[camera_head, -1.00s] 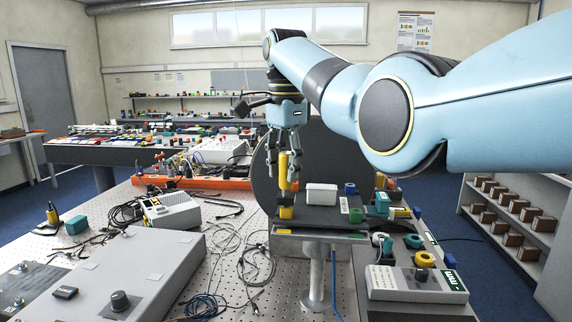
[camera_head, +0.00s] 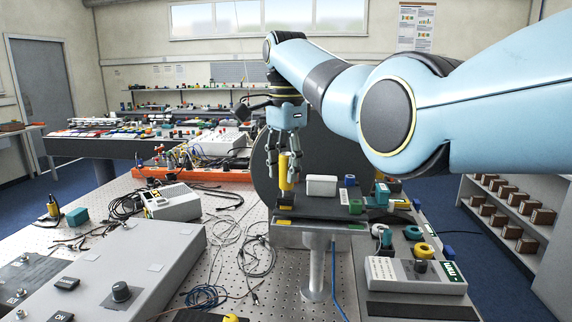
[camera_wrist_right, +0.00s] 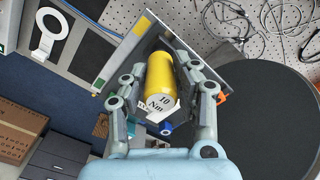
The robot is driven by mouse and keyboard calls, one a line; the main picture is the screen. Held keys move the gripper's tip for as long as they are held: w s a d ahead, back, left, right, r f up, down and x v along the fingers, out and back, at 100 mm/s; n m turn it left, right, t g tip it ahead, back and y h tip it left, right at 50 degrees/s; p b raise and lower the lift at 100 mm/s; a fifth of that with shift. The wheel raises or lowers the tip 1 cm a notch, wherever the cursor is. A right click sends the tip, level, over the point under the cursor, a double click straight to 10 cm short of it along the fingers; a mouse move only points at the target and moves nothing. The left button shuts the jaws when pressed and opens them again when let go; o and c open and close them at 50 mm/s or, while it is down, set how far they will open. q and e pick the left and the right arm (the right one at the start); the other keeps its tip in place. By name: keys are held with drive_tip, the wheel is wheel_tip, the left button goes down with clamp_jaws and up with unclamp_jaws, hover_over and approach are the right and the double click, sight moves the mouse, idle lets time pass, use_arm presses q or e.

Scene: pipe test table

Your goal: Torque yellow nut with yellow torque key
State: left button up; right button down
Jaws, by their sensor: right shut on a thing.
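My right gripper (camera_head: 285,168) is shut on the yellow torque key (camera_head: 286,180), a yellow cylinder held upright above a small dark fixture plate on a grey stand. In the right wrist view, the gripper (camera_wrist_right: 168,82) has its fingers on both sides of the key (camera_wrist_right: 160,72), whose white end reads "10 Nm". A yellow piece, seemingly the yellow nut (camera_head: 286,197), sits just below the key on the fixture plate. I cannot tell whether key and nut touch. The nut is hidden in the wrist view. My left gripper is not in view.
A large dark disc (camera_head: 345,160) rises behind. A grey meter box (camera_head: 415,275) is at front right. Loose cables (camera_head: 235,245) lie on the perforated table.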

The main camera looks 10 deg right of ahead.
sight(286, 154)
drive_tip(key=shift+m, duration=0.4)
drive_tip(key=shift+m, duration=0.4)
drive_tip(key=shift+n, duration=0.5)
drive_tip(key=shift+r, duration=0.1)
drive_tip(key=shift+r, duration=1.95)
drive_tip(key=shift+r, duration=0.1)
drive_tip(key=shift+r, duration=1.4)
